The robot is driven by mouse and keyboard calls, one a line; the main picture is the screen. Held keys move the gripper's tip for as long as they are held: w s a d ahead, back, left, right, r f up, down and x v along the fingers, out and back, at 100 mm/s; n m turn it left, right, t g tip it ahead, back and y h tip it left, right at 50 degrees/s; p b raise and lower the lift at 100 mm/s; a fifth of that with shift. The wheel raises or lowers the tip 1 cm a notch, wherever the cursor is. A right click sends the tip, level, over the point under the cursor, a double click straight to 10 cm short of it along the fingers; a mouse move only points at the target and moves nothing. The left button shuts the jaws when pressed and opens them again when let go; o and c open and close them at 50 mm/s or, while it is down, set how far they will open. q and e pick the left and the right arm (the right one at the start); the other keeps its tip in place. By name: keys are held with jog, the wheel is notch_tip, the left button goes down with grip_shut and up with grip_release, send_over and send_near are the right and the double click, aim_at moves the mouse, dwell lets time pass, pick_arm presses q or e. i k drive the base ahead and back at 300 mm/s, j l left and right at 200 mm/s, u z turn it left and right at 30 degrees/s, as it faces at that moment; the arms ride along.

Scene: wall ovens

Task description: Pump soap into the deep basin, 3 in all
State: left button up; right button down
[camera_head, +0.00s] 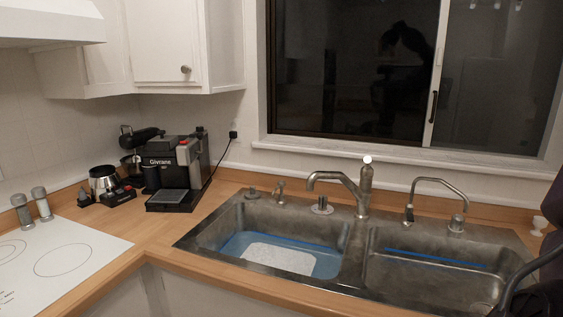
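A double metal sink (358,262) is set into the wooden counter. Its left basin (215,233) holds something blue (328,265) with a white patch (278,258) on its bottom. The right basin (425,277) has a blue strip (435,258) along its back wall. I cannot tell which basin is deeper. A small spouted fitting (281,192), possibly the soap pump, stands on the rim behind the left basin, with a short knob (252,193) left of it. Neither gripper shows. A dark part of my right arm seems to show at the right edge.
A tall faucet (364,188) stands behind the divider and a thin curved tap (410,198) behind the right basin. A coffee machine (173,172), two shakers (41,203) and a white cooktop (90,235) are at left. Counter in front of the coffee machine is clear.

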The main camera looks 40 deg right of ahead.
aim_at(280, 184)
jog(key=i+l, duration=0.7)
jog(key=l, duration=0.15)
